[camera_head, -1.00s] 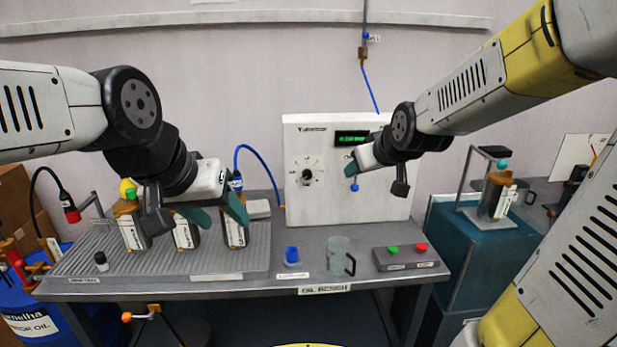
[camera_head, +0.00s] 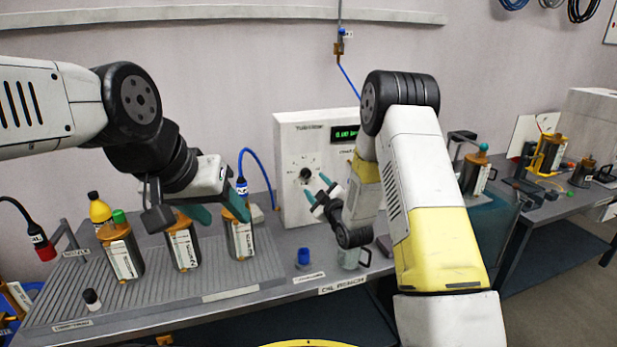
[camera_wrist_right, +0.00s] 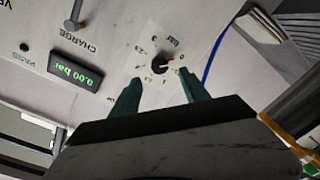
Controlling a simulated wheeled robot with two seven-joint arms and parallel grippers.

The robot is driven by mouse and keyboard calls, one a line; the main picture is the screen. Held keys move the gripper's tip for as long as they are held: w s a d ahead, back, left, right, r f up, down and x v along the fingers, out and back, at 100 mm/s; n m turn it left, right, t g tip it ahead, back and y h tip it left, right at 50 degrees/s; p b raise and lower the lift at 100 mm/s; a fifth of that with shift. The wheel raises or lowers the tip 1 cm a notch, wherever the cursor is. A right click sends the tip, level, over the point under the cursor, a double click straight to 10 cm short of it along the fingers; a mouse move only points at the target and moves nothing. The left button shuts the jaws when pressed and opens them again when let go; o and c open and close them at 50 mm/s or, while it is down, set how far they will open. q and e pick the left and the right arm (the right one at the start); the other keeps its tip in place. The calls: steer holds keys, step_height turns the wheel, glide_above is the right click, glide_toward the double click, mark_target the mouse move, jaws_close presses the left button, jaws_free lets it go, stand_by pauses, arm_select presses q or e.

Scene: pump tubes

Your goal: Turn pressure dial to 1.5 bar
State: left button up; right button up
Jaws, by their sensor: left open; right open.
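The pressure dial (camera_head: 305,174) is a small black knob on the front of the white box (camera_head: 287,130). The green display (camera_wrist_right: 78,74) reads 0.00 bar. My right gripper (camera_head: 319,189) is open in front of the box, just below and right of the dial. In the wrist view its teal fingers (camera_wrist_right: 160,80) straddle the dial's line, apart from the knob as far as I can tell. My left gripper (camera_head: 220,211) is open over the canisters.
Several labelled canisters (camera_head: 183,248) stand on the ribbed tray (camera_head: 215,284) at left. A blue hose (camera_head: 258,163) loops left of the box. My right forearm hides the box's right side.

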mark_target(307, 175)
steer(key=x, duration=0.7)
steer(key=shift+w, duration=0.1)
steer(key=shift+c, duration=0.4)
jaws_close()
